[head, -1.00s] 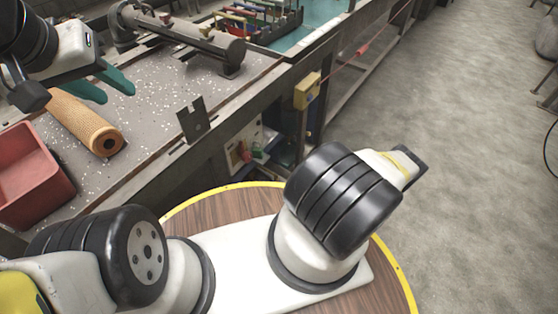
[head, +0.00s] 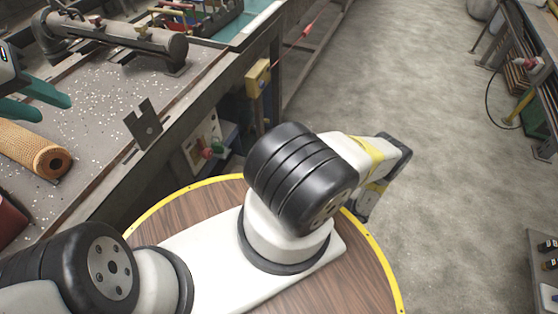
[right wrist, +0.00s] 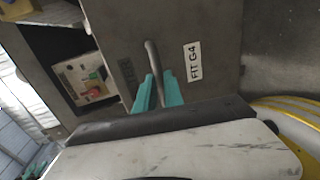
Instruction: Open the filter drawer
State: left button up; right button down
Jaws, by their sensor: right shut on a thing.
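The drawer front (right wrist: 215,65) is a grey metal panel in the right wrist view, with a white label (right wrist: 193,62) that seems to read "FIT G4". A bar handle (right wrist: 151,58) stands on it. My right gripper (right wrist: 158,92) has its teal fingers shut on the lower part of this handle. How far the drawer stands out, I cannot tell. In the head view the right gripper and drawer are hidden. My left gripper (head: 42,98) is open and empty at the left edge, above the bench by the orange mesh tube (head: 30,150).
The speckled bench (head: 100,100) carries a grey pipe fixture (head: 120,38) and an upright notched plate (head: 143,124). A control panel (right wrist: 83,80) with red and green knobs sits left of the drawer.

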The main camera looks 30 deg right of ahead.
jog(key=shift+s+d, duration=0.15)
jog(key=shift+s, duration=0.05)
dwell(0.3)
jog(key=c, duration=1.5)
grip_release()
jog(key=shift+o, duration=0.2)
jog(key=v, duration=0.7)
jog(key=shift+s+d, duration=0.25)
jog(key=shift+s, duration=0.05)
